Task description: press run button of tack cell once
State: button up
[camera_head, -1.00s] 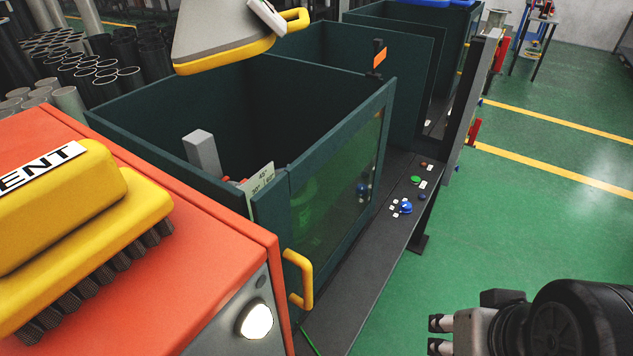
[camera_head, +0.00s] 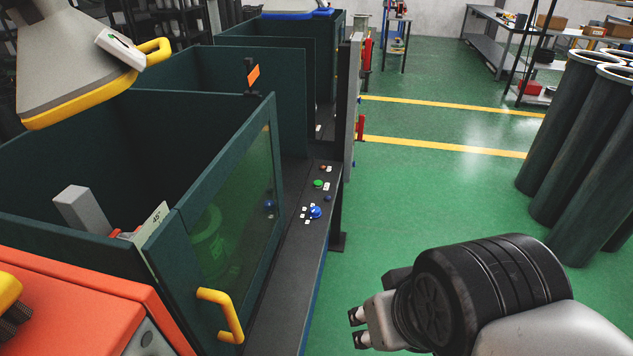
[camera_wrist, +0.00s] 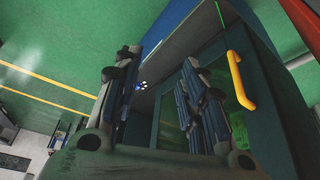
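The tack cell is a dark green booth (camera_head: 185,230) with a tinted window and a yellow handle (camera_head: 222,314). On the dark ledge at its right are a green button (camera_head: 318,183), a larger blue button (camera_head: 315,212), a small dark blue button (camera_head: 327,198) and a brownish-red one (camera_head: 323,167), with small white labels too small to read. My gripper (camera_head: 358,328) is right of the ledge, apart from it, over the floor. In the wrist view my gripper's fingers (camera_wrist: 158,100) are spread with nothing between them; the blue button (camera_wrist: 138,88) shows small beyond them.
A grey hood (camera_head: 75,55) with a yellow rim hangs at upper left. An orange cabinet (camera_head: 70,310) stands at lower left. Tall dark cylinders (camera_head: 575,150) stand at right. A grey upright panel (camera_head: 350,110) rises beyond the ledge. Green floor between is clear.

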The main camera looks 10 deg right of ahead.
jog(key=shift+c, duration=0.4)
grip_shut()
dwell(1.3)
